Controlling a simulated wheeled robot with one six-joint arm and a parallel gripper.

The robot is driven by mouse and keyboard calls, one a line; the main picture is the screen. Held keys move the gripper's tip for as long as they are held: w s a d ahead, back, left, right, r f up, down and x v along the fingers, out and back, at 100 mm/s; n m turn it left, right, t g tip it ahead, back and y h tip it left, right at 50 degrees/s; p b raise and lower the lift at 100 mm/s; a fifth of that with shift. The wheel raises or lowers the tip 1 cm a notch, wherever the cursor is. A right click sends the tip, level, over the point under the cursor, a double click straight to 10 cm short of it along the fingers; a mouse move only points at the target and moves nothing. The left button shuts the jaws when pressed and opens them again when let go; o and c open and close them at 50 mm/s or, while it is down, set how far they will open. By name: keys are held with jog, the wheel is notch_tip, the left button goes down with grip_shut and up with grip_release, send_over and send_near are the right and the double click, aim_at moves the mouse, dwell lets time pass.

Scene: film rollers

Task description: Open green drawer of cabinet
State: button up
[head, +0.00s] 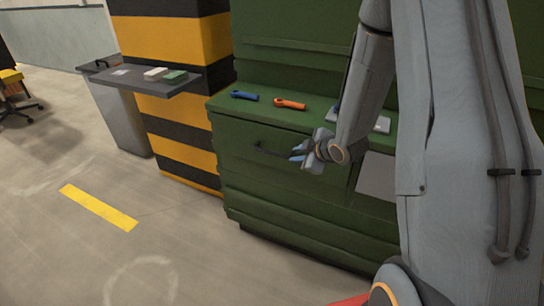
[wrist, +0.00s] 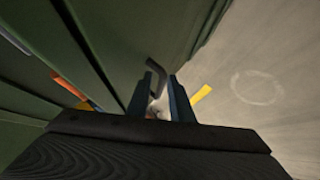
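The green cabinet (head: 300,210) stands in the middle of the head view. Its upper drawer (head: 245,140) has a green front that looks flush with the cabinet, and a dark bar handle (head: 268,152). My gripper (head: 298,152) is at the right part of this handle, in front of the drawer. In the wrist view, my gripper's two fingers (wrist: 161,102) stand apart, with a gap between them. The dark bent handle (wrist: 157,75) shows at the fingertips, nearer the left finger. Whether it touches a finger is unclear. My arm hides part of the drawer's right side.
A blue tool (head: 244,96) and an orange tool (head: 290,104) lie on the cabinet top. A black-and-yellow striped pillar (head: 180,115) with a grey shelf (head: 135,82) stands to the left. The floor (head: 150,190) before the cabinet is clear, with a yellow strip (head: 98,207).

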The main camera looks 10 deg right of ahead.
aim_at(277, 155)
jog(key=f+n+t+y, duration=0.1)
jog(key=w+a+n+t+y, duration=0.1)
jog(key=n+y, duration=0.1)
jog(key=a+f+n+t+y+b, duration=0.1)
jog(key=n+y, duration=0.1)
jog(key=shift+w+a+f, duration=0.1)
jog(key=shift+w+f, duration=0.2)
jog(key=shift+w, duration=0.05)
jog(key=shift+a, duration=0.1)
jog(key=shift+r+p+x, duration=0.1)
jog(key=shift+p+x, duration=0.05)
jog(key=shift+x, duration=1.8)
jog(key=shift+r+p+x, duration=0.15)
jog(key=shift+x, duration=1.85)
jog(key=shift+a, duration=0.15)
jog(key=shift+s, duration=0.1)
grip_shut()
